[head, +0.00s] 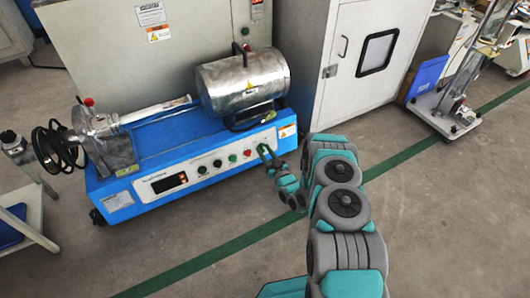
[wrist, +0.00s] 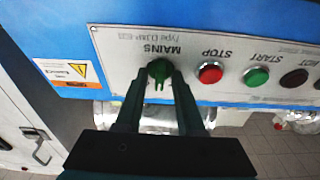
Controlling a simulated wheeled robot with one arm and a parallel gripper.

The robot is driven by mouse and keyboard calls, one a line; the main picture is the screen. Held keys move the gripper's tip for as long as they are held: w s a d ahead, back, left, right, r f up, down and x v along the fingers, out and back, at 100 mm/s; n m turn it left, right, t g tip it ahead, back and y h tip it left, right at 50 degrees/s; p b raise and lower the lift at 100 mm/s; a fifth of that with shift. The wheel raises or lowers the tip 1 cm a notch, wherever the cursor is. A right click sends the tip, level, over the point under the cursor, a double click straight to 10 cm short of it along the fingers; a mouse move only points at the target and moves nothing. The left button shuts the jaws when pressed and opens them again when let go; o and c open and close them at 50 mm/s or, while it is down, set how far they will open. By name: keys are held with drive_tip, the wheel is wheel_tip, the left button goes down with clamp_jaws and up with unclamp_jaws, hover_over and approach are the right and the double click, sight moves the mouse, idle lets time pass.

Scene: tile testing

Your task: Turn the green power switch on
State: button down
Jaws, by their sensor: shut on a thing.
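The green power switch (wrist: 159,70) is a rotary knob under the word MAINS on a light grey panel, seen upside down in the wrist view. My gripper (wrist: 158,80) has its two dark fingers on either side of the knob and is shut on it. In the head view my gripper (head: 268,154) reaches the right end of the control panel on the blue machine (head: 225,182). The fingers hide part of the knob, and I cannot tell its exact turn position.
A red STOP button (wrist: 210,72), a green START button (wrist: 256,76) and a dark red button (wrist: 294,77) sit beside the switch. A metal cylinder (head: 243,82) lies on the machine. A white cabinet (head: 350,65) stands to the right. The floor in front is clear.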

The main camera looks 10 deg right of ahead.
drive_tip(key=m+h, duration=0.1)
drive_tip(key=m, duration=0.2)
drive_tip(key=m+h+b, duration=0.1)
drive_tip(key=m, duration=0.1)
drive_tip(key=shift+a+f+m, duration=0.1)
drive_tip(key=shift+a+m, duration=0.05)
drive_tip(key=shift+m, duration=0.25)
drive_tip(key=shift+m+h+b, duration=0.75)
drive_tip(key=shift+m+h, duration=0.15)
drive_tip(key=shift+m, duration=1.5)
drive_tip(key=c, duration=0.9)
unclamp_jaws()
drive_tip(key=s, duration=0.8)
drive_tip(key=shift+d+p, duration=0.35)
drive_tip(key=shift+p, duration=0.1)
drive_tip(key=shift+w, duration=0.1)
